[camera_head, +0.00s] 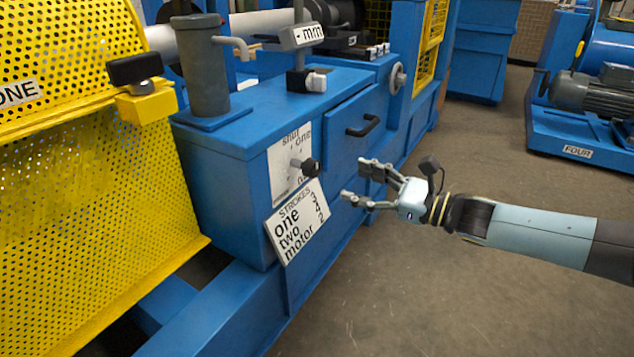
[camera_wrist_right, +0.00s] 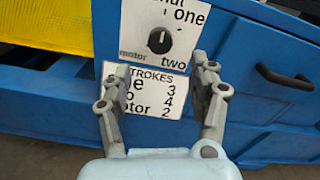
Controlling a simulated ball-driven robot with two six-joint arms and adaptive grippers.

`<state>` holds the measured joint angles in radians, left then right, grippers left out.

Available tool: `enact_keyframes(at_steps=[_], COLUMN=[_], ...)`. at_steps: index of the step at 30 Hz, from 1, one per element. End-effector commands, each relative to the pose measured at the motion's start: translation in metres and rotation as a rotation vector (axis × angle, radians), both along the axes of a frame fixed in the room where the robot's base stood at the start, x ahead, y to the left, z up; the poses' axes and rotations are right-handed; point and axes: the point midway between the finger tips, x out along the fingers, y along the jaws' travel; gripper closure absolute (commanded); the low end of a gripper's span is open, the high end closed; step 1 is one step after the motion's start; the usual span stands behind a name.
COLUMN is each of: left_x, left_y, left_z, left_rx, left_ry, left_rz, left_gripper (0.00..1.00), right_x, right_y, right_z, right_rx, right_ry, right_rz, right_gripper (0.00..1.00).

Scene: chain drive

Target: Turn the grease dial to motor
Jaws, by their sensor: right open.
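The grease dial (camera_head: 309,167) is a black knob on a white plate (camera_head: 283,172) on the front of the blue cabinet. In the right wrist view the dial (camera_wrist_right: 159,40) shows a white pointer mark, with "one" at upper right, "two" at lower right and "motor" at lower left; the top word is cut off. I cannot tell surely which word the mark points at. My right gripper (camera_head: 352,182) is open and empty, a little to the right of the dial and apart from it. In the wrist view its fingers (camera_wrist_right: 160,81) stand below the dial. My left gripper is not in view.
A white "STROKES" card (camera_head: 297,222) below the dial lists one 3, two 4, motor 2. A black drawer handle (camera_head: 363,126) is right of the dial. A yellow perforated guard (camera_head: 90,190) stands at left.

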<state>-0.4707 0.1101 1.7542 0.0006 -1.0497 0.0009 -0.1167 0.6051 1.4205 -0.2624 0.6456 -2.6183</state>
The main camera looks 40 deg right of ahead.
Motion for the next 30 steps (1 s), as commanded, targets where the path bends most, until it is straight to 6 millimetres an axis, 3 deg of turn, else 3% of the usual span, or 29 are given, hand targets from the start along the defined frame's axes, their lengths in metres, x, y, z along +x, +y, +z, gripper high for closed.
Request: enact_keyframes(at_steps=[8,15,28,30], left_x=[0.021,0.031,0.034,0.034], left_y=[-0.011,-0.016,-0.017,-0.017], left_z=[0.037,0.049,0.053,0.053], left_rx=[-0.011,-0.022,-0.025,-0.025], left_ry=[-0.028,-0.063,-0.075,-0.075], left_rz=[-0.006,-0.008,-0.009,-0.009], left_gripper=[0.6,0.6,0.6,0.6], right_x=[0.045,0.082,0.093,0.092], right_y=[0.018,0.033,0.038,0.038], right_z=[-0.003,-0.001,0.0,0.0], right_rx=[0.004,0.004,0.005,0.006], right_ry=[0.0,0.002,0.004,0.004], right_rz=[-0.004,-0.005,-0.005,-0.005], right_gripper=[0.4,0.4,0.4,0.49])
